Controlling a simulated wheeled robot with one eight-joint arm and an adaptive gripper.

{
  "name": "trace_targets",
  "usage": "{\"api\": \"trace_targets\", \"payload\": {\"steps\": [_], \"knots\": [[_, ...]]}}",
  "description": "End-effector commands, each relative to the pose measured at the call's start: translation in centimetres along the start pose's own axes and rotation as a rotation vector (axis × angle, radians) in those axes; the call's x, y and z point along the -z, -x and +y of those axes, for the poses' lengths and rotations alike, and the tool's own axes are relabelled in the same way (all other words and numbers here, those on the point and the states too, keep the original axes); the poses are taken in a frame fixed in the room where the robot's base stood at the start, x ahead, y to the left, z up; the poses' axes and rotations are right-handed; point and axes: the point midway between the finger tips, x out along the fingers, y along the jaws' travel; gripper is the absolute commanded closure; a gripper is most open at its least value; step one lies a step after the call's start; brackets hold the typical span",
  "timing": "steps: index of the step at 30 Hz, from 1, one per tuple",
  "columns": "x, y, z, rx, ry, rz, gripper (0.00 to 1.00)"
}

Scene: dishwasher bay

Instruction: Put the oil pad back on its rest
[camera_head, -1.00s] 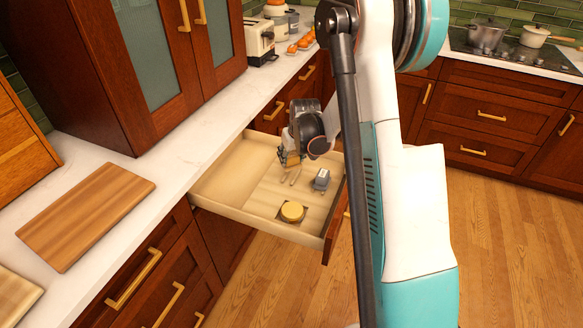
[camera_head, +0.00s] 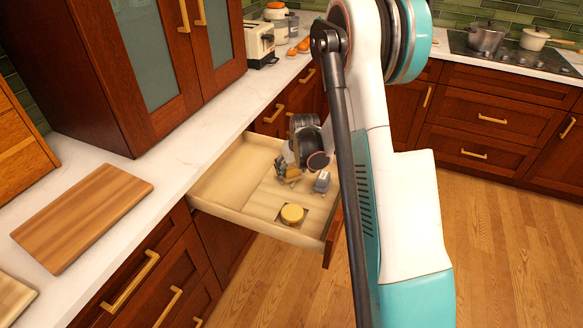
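The open drawer (camera_head: 232,208) holds a round yellow pad-like piece (camera_head: 292,214) on a dark square base near its front. This may be the oil pad, but I cannot be sure. A small grey block (camera_head: 322,181) stands behind it, toward the right side. My gripper (camera_head: 287,181) points down into the drawer, left of the grey block and behind the yellow piece. A golden-brown patch shows at the gripper; I cannot tell whether it is a held object. The fingertips are small and partly merged with the drawer floor, so their opening is unclear.
The drawer's left part is bare. A wooden board (camera_head: 82,212) lies on the white counter (camera_head: 158,168), with a second board at the lower left. A tall cabinet (camera_head: 140,60) stands behind them. A toaster (camera_head: 259,42) is farther along the counter. Wooden floor lies at right.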

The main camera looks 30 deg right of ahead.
Motion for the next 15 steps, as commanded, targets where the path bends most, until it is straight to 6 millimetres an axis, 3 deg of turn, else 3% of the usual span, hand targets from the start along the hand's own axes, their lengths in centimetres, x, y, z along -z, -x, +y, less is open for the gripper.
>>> {"api": "trace_targets", "payload": {"steps": [8, 15], "knots": [[0.1, 0.3, 0.0, 0.000, 0.000, 0.000, 0.36], [0.2, 4.3, 0.0, 0.000, 0.000, 0.000, 0.36]]}}
